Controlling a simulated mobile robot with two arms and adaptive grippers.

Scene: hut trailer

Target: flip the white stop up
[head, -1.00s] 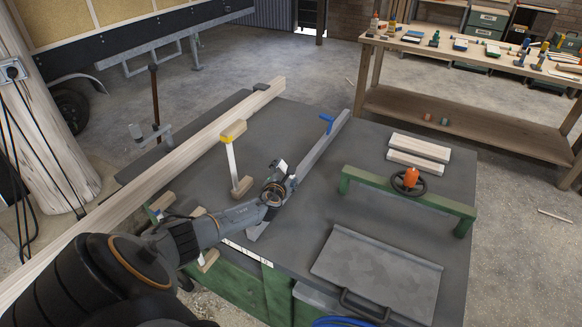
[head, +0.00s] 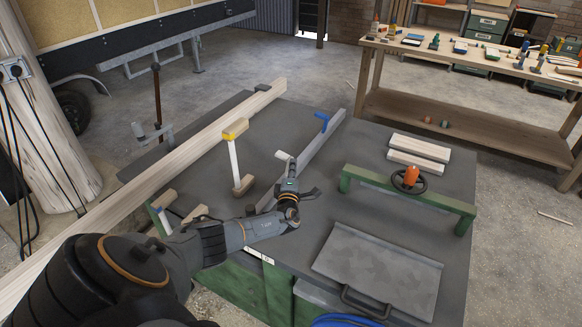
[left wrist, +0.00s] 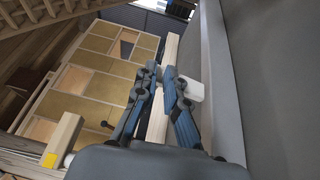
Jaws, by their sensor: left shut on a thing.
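The white stop (head: 283,155) is a small pale block at the grey fence (head: 315,150) on the dark bench top. In the left wrist view the white stop (left wrist: 193,89) shows beside the right-hand finger, partly hidden by it. My left gripper (head: 291,165) is at the fence, its fingers closed in at the stop. In the left wrist view the fingertips of my left gripper (left wrist: 160,73) are close together. The exact contact is hard to see. My right gripper is not in view.
A blue stop (head: 323,120) stands farther along the fence. A long wooden beam (head: 190,145) lies to the left, beside a yellow-marked block on a white lever (head: 234,130). A green frame with a handwheel (head: 405,190) and two wooden boards (head: 420,147) are at right.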

